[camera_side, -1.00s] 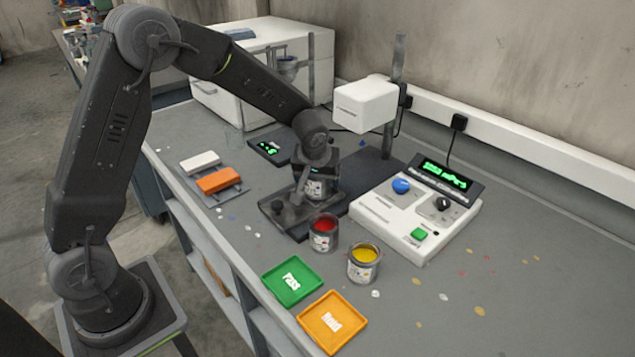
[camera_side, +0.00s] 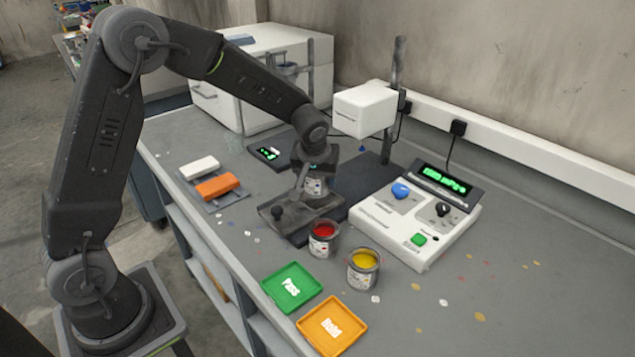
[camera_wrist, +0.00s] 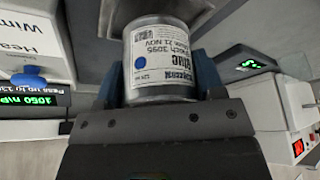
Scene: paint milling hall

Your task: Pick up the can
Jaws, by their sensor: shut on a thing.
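My gripper (camera_side: 317,172) is shut on a metal paint can (camera_side: 316,187) over the dark flat stand (camera_side: 283,222) in the side view. The wrist view shows the can (camera_wrist: 160,52) between the two fingers of my gripper (camera_wrist: 160,80). Its white label has a blue dot and reads "BLUE" upside down. I cannot tell whether the can's base touches the stand. An open can of red paint (camera_side: 323,238) and an open can of yellow paint (camera_side: 363,269) stand nearby on the bench, apart from my gripper.
A green "Pass" tray (camera_side: 291,287) and an orange "Hold" tray (camera_side: 333,324) lie at the front. A white control unit (camera_side: 415,218) stands to the right, with a white machine head (camera_side: 364,109) behind. White and orange blocks (camera_side: 217,187) lie left.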

